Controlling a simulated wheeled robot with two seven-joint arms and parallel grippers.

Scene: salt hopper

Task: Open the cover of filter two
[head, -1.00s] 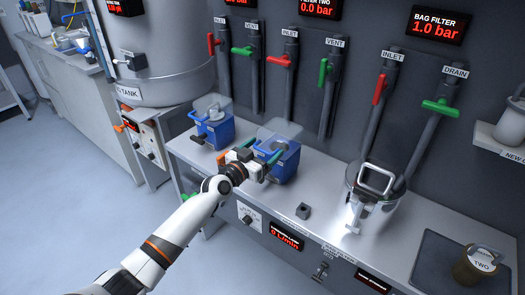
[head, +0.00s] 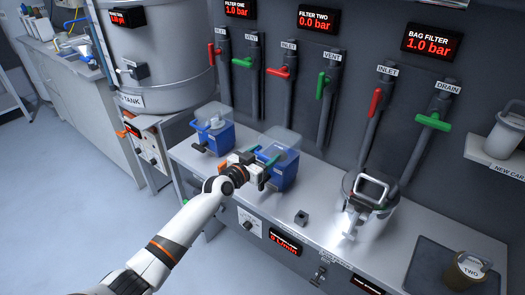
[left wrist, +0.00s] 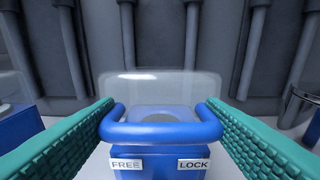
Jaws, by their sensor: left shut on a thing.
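Filter two is the blue housing (head: 284,178) on the bench, with a clear cover (head: 284,138) over its top. In the left wrist view the clear cover (left wrist: 205,88) shows above a blue U-shaped handle (left wrist: 160,131). FREE and LOCK labels sit on the front below the handle. My left gripper (head: 262,166) reaches the front of filter two, and its green fingers (left wrist: 160,116) are shut on the handle from both sides. I cannot tell whether the cover is lifted at all. My right gripper is not in view.
Filter one (head: 214,138) stands to the left. The filter two display (head: 318,19) reads 0.0 bar. Inlet and vent valves line the wall behind. A cartridge marked TWO (head: 467,270) is on the tray.

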